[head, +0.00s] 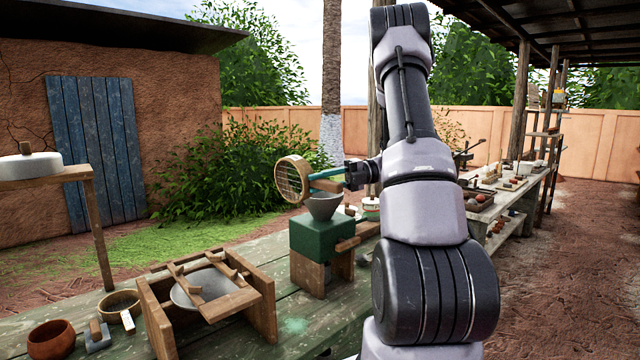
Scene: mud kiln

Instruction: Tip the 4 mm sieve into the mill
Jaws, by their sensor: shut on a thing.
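The sieve (292,179) is a round wooden hoop with a wire mesh, tipped up nearly on edge in the head view. My gripper (346,177) is shut on the sieve's handle side, to the right of the hoop. A teal bar shows between hoop and gripper. The mill (320,238) is a green box on wooden legs with a grey funnel (323,207) on top. The sieve is above and slightly left of the funnel. I cannot tell whether they touch, or whether anything lies in the sieve or funnel.
The mill stands on a worn green bench (290,322). A wooden frame with a grey pan (202,288) is left of it. A round wooden-rimmed sieve (120,302) and a brown bowl (52,341) stand farther left. A tool-laden table (510,190) is behind on the right.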

